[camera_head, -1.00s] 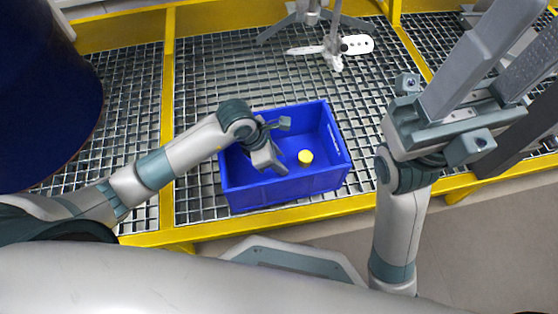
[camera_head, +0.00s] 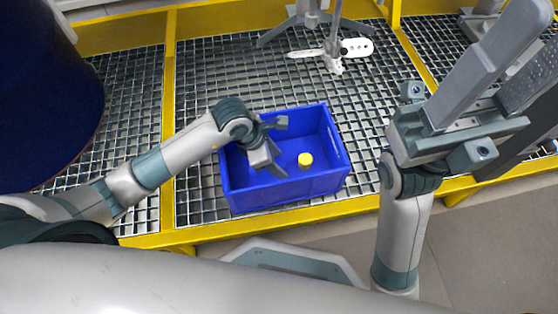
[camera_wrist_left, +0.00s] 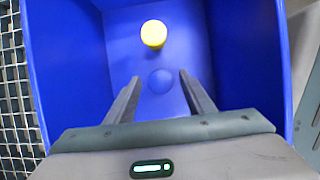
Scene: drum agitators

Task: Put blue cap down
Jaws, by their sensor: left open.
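The blue cap (camera_wrist_left: 160,81) lies on the floor of the blue crate (camera_head: 275,192) in the left wrist view. It is nearly the same blue as the crate, and I cannot make it out in the head view. My left gripper (camera_head: 281,147) reaches into the crate from the left. It is open, and in the left wrist view its two fingers (camera_wrist_left: 160,84) show on either side of the cap, with a gap on both sides. My right gripper (camera_head: 540,65) is at the right, outside the crate, its long grey fingers apart.
A yellow cap (camera_head: 305,159) stands on the crate floor, beyond the blue one in the left wrist view (camera_wrist_left: 154,34). The crate sits on a metal grating with yellow beams (camera_head: 330,207). A white agitator (camera_head: 333,55) stands behind. A dark blue drum (camera_head: 45,90) is at left.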

